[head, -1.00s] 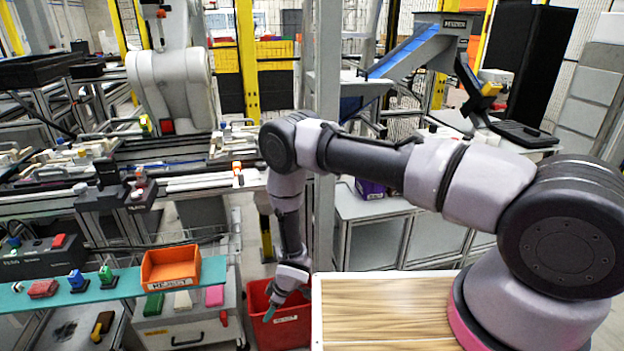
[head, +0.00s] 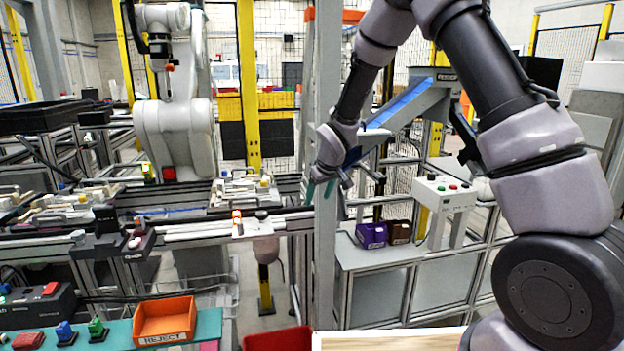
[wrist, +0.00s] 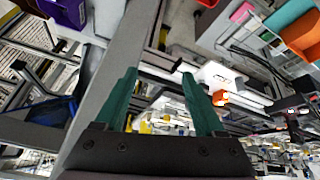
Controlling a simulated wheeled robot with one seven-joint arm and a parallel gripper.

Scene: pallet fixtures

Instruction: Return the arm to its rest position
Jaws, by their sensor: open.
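My gripper (head: 320,192) is raised in front of the grey upright post in the head view, with its green fingers pointing down. In the wrist view the two green fingers of my gripper (wrist: 160,95) stand apart with nothing between them. My arm bends up out of the top of the head view and comes down again to the wrist.
A grey post (head: 325,265) stands close behind my gripper. An orange REJECT bin (head: 164,322) sits on a teal shelf at lower left. A red bin (head: 277,340) is below. A control box (head: 444,192) and a purple bin (head: 371,235) are at right.

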